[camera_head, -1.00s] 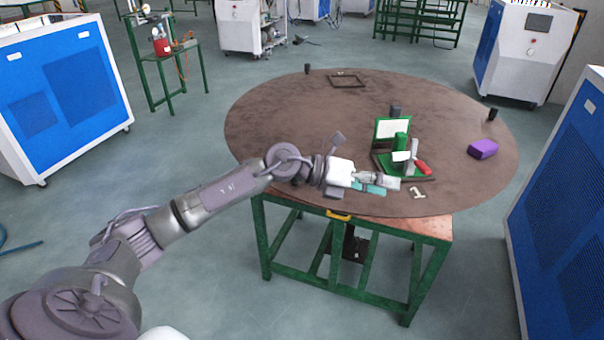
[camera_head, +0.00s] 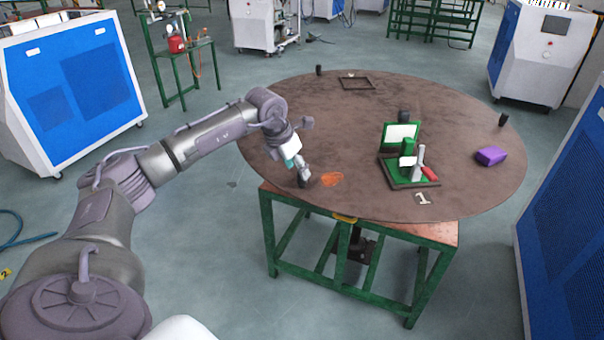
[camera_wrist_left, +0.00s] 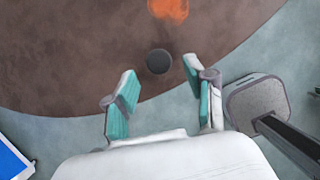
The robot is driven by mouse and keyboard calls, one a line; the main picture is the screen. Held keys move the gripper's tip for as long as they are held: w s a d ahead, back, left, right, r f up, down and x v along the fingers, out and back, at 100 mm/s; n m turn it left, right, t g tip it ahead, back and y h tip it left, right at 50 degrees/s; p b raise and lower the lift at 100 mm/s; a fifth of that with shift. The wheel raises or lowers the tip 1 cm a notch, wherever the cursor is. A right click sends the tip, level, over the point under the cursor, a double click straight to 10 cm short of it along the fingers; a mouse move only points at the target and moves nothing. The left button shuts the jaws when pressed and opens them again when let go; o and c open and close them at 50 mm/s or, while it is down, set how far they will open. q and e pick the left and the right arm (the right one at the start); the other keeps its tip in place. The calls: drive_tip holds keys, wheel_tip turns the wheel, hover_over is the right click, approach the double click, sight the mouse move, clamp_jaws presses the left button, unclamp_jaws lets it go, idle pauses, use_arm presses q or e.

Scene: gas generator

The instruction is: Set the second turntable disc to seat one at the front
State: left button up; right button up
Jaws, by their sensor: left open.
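The large round brown disc (camera_head: 350,130) lies on a green-framed table. A white figure 1 (camera_head: 422,199) is marked near its front edge. Several dark upright pegs stand near the rim, one at the back left (camera_head: 320,70) and one at the right (camera_head: 503,120). My left gripper (camera_head: 303,173) points down at the front left rim. In the left wrist view it (camera_wrist_left: 157,88) is open, and a dark round peg (camera_wrist_left: 159,61) sits just beyond its fingertips, apart from both fingers. My right gripper is out of view.
On the disc are a green fixture (camera_head: 408,175) with a red-handled tool, a purple block (camera_head: 490,156), an empty dark frame (camera_head: 357,83) and an orange patch (camera_head: 333,180). Blue-white cabinets stand left (camera_head: 72,90) and right (camera_head: 575,220).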

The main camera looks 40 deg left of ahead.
use_arm(q)
drive_tip(key=x, duration=0.5)
drive_tip(key=shift+p, duration=0.4)
clamp_jaws()
